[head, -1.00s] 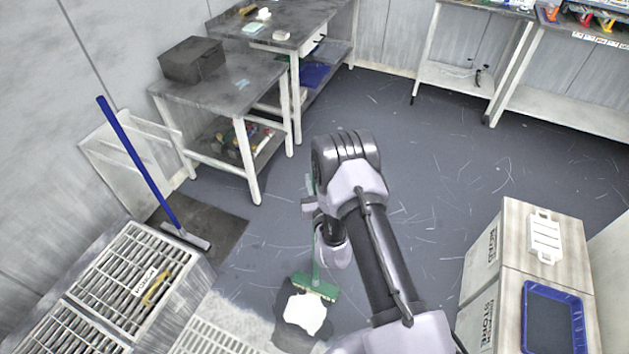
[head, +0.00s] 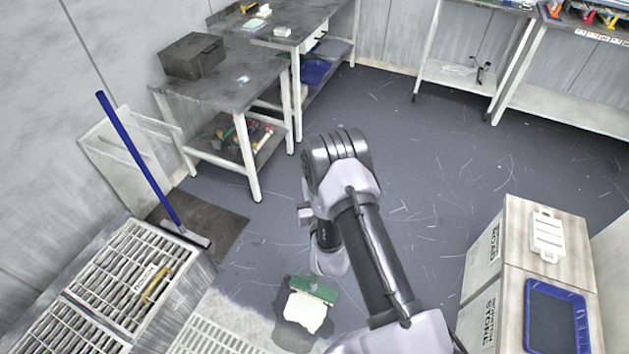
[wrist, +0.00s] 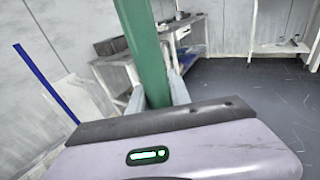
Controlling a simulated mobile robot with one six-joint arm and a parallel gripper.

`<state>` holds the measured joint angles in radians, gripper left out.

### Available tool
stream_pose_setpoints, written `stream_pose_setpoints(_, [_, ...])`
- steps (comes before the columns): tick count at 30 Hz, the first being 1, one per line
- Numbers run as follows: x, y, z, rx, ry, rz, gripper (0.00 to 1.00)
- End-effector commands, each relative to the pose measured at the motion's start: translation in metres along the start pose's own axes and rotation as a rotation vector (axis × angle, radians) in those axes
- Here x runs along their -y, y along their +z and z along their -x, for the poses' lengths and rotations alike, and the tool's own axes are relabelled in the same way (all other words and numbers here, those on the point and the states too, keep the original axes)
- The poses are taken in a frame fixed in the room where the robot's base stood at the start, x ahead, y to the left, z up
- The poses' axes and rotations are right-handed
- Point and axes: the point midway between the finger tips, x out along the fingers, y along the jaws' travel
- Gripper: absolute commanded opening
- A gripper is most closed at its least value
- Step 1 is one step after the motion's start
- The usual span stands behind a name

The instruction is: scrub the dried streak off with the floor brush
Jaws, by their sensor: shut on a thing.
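The floor brush has a green head (head: 313,290) resting on the floor at the far edge of a white patch (head: 305,313). This patch looks like the dried streak and lies inside a dark, wet-looking area (head: 284,333). The brush's green handle (wrist: 143,45) rises through the wrist view between the fingers of my gripper (wrist: 157,92), which is shut on it. In the head view my arm hides most of the handle. The brush head is out of the wrist view.
A blue-handled squeegee (head: 140,160) leans at the left above a dark mat (head: 225,228). Slatted grates (head: 130,270) stand at lower left, labelled boxes (head: 485,265) at right. Benches (head: 225,90) line the back. The floor (head: 450,190) beyond my arm is open.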

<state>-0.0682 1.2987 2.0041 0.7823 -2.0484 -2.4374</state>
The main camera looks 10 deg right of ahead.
Motion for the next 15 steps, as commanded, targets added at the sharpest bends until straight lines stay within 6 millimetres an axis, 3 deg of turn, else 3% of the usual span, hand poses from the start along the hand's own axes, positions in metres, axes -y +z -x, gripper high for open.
stream_pose_setpoints(15, [-0.010,-0.002,0.013,0.002,0.002,0.001,0.00])
